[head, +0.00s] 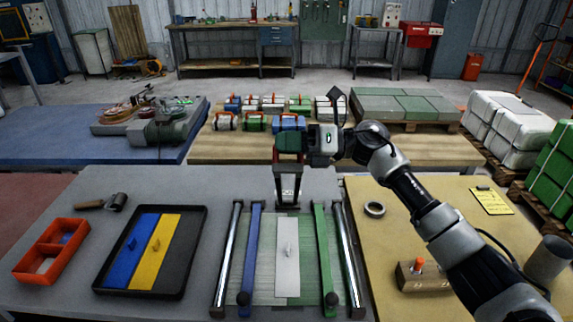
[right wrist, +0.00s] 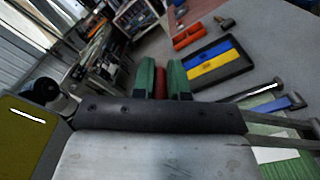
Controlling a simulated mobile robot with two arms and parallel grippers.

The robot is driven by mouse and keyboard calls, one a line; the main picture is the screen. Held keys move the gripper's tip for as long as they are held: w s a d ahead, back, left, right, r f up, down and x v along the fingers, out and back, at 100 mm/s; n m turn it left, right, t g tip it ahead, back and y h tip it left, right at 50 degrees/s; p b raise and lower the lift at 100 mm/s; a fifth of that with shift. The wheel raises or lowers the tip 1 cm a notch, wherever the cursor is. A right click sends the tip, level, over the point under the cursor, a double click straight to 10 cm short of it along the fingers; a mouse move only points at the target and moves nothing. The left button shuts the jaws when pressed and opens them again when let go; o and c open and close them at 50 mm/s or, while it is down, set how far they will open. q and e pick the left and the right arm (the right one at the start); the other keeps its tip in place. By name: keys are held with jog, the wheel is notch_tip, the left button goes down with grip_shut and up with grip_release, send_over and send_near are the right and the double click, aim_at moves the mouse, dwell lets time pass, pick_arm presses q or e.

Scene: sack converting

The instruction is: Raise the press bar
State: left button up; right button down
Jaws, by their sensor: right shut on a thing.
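My right gripper (head: 288,144) comes in from the right above the back end of the bench fixture. Its green fingers are closed on a red grip, which shows between them in the right wrist view (right wrist: 161,82). Below the fingers in the head view, a dark upright frame (head: 279,187), seemingly the press bar, stands over the back end of the green mat. Its lower end is close to the mat; whether it touches is unclear. A pale strip with a small knob (head: 288,270) lies on the mat. My left gripper is out of view.
A blue bar (head: 252,250), a green bar (head: 323,250) and chrome rails flank the mat. A black tray (head: 190,225) with blue and yellow plates and an orange bin (head: 30,262) stand left. A tape ring (head: 374,209) and wooden block (head: 425,284) lie right.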

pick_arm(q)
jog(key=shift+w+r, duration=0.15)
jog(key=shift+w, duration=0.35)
pick_arm(e)
jog(key=shift+w+r+m, duration=0.2)
jog(key=shift+w+r, duration=0.15)
jog(key=shift+w, duration=0.2)
jog(key=shift+w+r+m, duration=0.2)
jog(key=shift+w+r, duration=0.1)
jog(key=shift+w, duration=0.25)
jog(key=c, duration=1.1)
grip_release()
jog(key=shift+f, duration=0.1)
jog(key=shift+c, duration=0.2)
pick_arm(q)
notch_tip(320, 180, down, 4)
jog(key=b, duration=0.3)
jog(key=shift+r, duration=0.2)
pick_arm(e)
jog(key=d, duration=1.1)
